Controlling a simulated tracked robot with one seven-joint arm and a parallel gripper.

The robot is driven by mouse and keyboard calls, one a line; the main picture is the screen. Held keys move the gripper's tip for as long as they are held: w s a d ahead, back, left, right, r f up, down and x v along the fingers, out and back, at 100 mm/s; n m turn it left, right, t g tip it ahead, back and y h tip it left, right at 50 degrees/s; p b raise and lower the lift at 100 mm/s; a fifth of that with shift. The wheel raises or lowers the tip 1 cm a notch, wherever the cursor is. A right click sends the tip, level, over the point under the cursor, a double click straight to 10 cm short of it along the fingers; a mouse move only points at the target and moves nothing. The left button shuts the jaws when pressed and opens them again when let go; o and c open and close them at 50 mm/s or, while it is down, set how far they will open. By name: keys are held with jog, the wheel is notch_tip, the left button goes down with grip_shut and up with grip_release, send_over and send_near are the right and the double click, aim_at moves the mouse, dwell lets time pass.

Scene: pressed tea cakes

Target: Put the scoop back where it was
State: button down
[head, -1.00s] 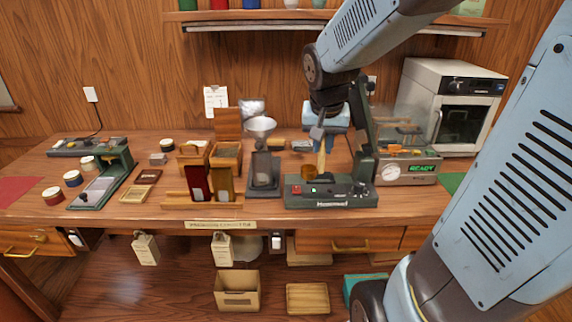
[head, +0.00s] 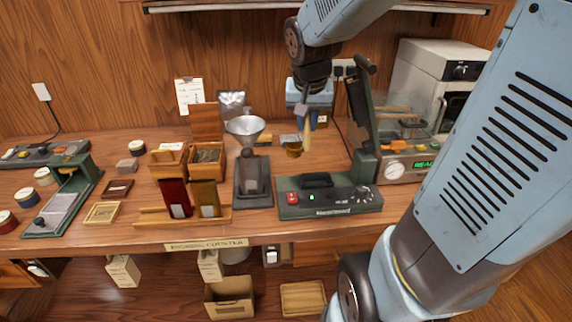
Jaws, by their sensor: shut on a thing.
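My gripper (head: 305,112) points down over the back of the counter, shut on the scoop's pale handle. The scoop's amber-brown cup (head: 294,150) hangs below it, behind the green sealing machine (head: 330,207) and to the right of the metal funnel (head: 245,128). The cup looks clear of the counter, but its exact height is hard to tell. An open wooden box (head: 207,160) with dark contents, apparently tea, stands left of the funnel. The gripper's fingertips are small and partly hidden.
The funnel stands on a dark grey stand (head: 252,182). Red and brown upright holders (head: 175,197) stand on a wooden rack at the front. The sealer's raised dark green arm (head: 362,110) is close to the right of my gripper. A glass-lidded machine (head: 408,160) stands further right.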

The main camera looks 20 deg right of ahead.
jog(key=shift+a, duration=0.15)
jog(key=shift+w+f, duration=0.1)
jog(key=shift+w, duration=0.1)
jog(key=w+d+f, duration=0.1)
jog(key=w+f, duration=0.3)
jog(key=w+d+f, duration=0.1)
jog(key=w+f, duration=0.3)
jog(key=w, duration=0.1)
jog(key=w+f, duration=0.4)
jog(key=shift+w+d+f, duration=0.15)
jog(key=shift+d+f, duration=0.25)
jog(key=c, duration=1)
grip_release()
jog(key=shift+c, duration=0.2)
jog(key=shift+r, duration=0.15)
